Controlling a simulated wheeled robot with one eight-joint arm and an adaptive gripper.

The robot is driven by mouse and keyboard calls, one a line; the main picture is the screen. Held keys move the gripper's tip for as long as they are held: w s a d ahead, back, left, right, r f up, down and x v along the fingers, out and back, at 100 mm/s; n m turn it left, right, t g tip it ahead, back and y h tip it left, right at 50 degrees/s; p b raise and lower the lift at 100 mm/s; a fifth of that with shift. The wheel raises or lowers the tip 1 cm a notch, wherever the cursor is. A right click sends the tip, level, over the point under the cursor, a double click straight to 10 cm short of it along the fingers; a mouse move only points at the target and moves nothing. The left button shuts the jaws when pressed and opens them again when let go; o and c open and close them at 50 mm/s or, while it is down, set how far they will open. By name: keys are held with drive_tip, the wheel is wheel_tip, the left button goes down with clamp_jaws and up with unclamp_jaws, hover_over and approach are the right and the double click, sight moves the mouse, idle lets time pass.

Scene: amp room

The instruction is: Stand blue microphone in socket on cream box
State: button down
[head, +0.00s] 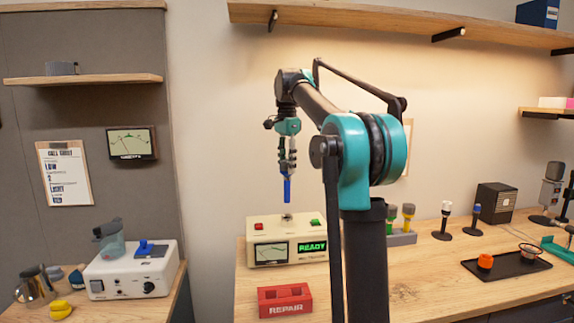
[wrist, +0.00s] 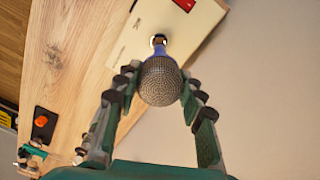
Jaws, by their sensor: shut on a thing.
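The blue microphone (head: 287,189) hangs upright from my gripper (head: 287,160), its blue handle pointing down. In the wrist view its grey mesh head (wrist: 160,81) sits between the fingers of my gripper (wrist: 156,85), which is shut on it. The cream box (head: 286,241) stands on the bench below, with a red button, a meter and a green READY display. The socket (head: 287,216) is on the box's top, and the handle's lower end is a little above it, apart in the head view. In the wrist view the handle lines up closely with the socket (wrist: 159,41).
A red REPAIR block (head: 285,299) lies in front of the box. A wooden shelf (head: 400,27) runs above.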

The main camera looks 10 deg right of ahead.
drive_tip(key=shift+f, duration=4)
drive_tip(key=c, duration=0.9)
unclamp_jaws()
drive_tip(key=shift+o, duration=0.2)
wheel_tip(320, 180, up, 12)
drive_tip(key=shift+f, duration=0.2)
drive_tip(key=shift+r, duration=0.2)
